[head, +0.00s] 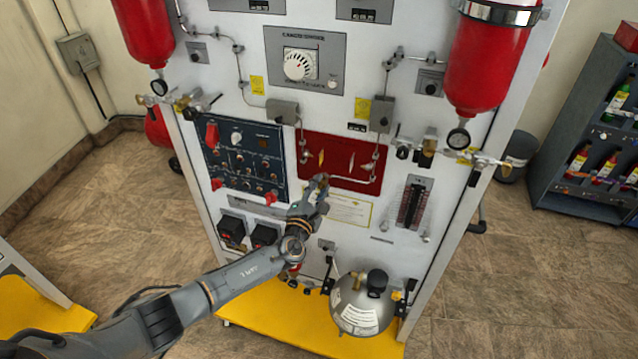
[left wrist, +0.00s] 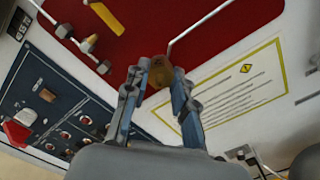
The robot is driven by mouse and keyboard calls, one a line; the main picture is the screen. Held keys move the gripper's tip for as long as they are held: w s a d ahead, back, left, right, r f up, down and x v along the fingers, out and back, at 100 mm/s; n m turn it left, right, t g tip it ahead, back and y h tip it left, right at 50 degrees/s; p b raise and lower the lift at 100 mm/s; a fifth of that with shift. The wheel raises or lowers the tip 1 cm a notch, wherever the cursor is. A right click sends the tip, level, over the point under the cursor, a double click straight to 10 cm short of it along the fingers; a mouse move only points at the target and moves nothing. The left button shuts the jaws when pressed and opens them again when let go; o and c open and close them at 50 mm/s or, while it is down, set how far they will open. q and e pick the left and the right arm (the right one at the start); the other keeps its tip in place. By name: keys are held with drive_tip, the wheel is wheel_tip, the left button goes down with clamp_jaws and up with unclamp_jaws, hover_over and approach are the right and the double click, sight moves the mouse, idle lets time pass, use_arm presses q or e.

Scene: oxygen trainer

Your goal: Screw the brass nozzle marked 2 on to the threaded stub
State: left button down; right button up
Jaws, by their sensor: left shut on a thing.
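My left gripper (head: 320,182) reaches the lower edge of the red panel (head: 345,148) on the upright trainer board. In the left wrist view the gripper (left wrist: 161,76) is shut on a small brass piece, the nozzle (left wrist: 160,78), held between its fingertips in front of the red panel. No number can be read on it. A thin pale pipe (left wrist: 203,20) runs down the red panel to just beside the nozzle. The threaded stub cannot be made out; the nozzle and fingers may hide it. I cannot tell whether nozzle and pipe touch. My right gripper is not in view.
A blue control panel (head: 243,160) with red switches lies left of the gripper. A printed label (head: 349,211) with a yellow border is below the red panel. A steel tank (head: 362,304) stands on the yellow base (head: 270,318). Red cylinders (head: 490,60) hang above.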

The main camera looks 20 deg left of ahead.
use_arm(q)
drive_tip(key=shift+r+m+p, duration=0.25)
drive_tip(key=shift+m+p, duration=0.25)
drive_tip(key=shift+m, duration=0.3)
drive_tip(key=shift+f+m+p, duration=0.1)
drive_tip(key=shift+m+p, duration=0.2)
drive_tip(key=shift+m, duration=0.3)
drive_tip(key=shift+f+m, duration=0.15)
drive_tip(key=shift+m, duration=0.25)
